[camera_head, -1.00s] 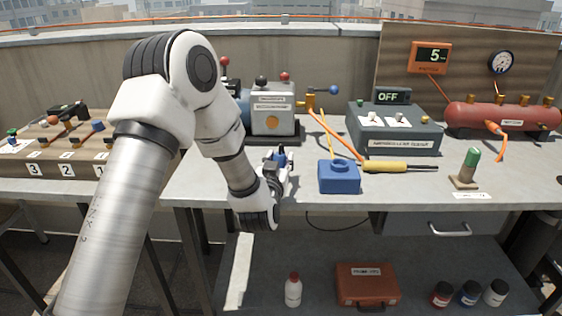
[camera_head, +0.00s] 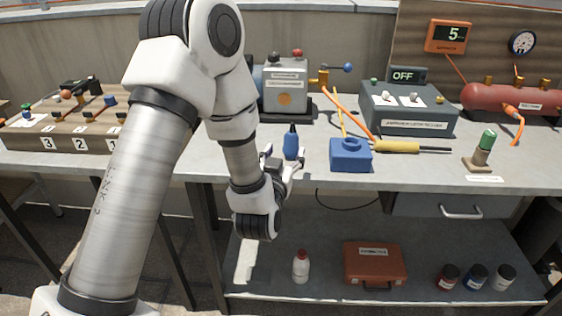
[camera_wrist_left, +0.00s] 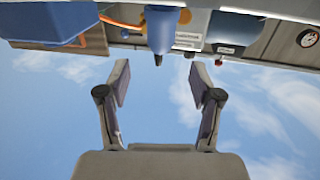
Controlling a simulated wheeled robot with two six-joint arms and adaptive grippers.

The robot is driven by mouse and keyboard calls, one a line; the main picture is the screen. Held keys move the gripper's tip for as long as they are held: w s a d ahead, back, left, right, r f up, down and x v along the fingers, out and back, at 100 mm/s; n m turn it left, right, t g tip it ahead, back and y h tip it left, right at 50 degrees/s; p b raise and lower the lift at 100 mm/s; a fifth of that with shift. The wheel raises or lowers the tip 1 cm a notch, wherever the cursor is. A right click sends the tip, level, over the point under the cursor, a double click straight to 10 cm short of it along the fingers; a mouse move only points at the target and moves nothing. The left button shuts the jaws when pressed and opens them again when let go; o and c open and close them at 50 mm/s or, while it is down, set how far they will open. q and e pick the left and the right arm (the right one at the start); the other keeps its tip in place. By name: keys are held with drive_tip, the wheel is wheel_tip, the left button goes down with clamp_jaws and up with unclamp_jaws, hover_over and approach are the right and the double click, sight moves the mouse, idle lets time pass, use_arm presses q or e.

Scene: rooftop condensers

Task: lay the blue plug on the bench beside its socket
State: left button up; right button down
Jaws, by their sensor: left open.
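The blue plug (camera_head: 291,143) stands upright, tapered end up, on the bench top (camera_head: 240,165) just left of its blue socket block (camera_head: 350,155), with a small gap between them. My left gripper (camera_head: 283,160) is open and empty at the bench's front edge, on the near side of the plug. In the left wrist view, which is upside down, the plug (camera_wrist_left: 160,30) sits beyond the two open fingertips, in line with the gap between them. The socket block (camera_wrist_left: 48,20) fills that view's upper left corner. My right gripper is out of view.
Right of the socket lies a yellow-handled tool (camera_head: 398,147). Behind are a grey pump (camera_head: 285,90), an orange hose (camera_head: 350,115) and a grey box marked OFF (camera_head: 410,108). A green-topped post (camera_head: 482,150) stands farther right. The lower shelf holds a red case (camera_head: 375,265).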

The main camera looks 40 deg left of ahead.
use_arm(q)
drive_tip(key=s+d+f+m+g+h, duration=0.1)
drive_tip(key=s+d+f+g+h, duration=0.2)
drive_tip(key=f, duration=0.5)
drive_tip(key=s+d+f+m+g+p, duration=0.1)
drive_tip(key=s+d+f+g, duration=0.15)
drive_tip(key=s+f, duration=0.5)
drive_tip(key=s+d+f+m+g+h, duration=0.1)
drive_tip(key=s+d+f+g+h, duration=0.15)
drive_tip(key=f, duration=0.75)
drive_tip(key=s+d+f+g, duration=0.1)
drive_tip(key=s+f+g, duration=0.3)
drive_tip(key=s, duration=0.4)
drive_tip(key=s+d+f+m+g+h, duration=0.1)
drive_tip(key=s+f+g, duration=0.3)
drive_tip(key=s, duration=0.5)
wheel_tip(320, 180, down, 3)
drive_tip(key=shift+d+r+g, duration=0.2)
drive_tip(key=shift+d+g, duration=0.2)
drive_tip(key=shift+d, duration=0.1)
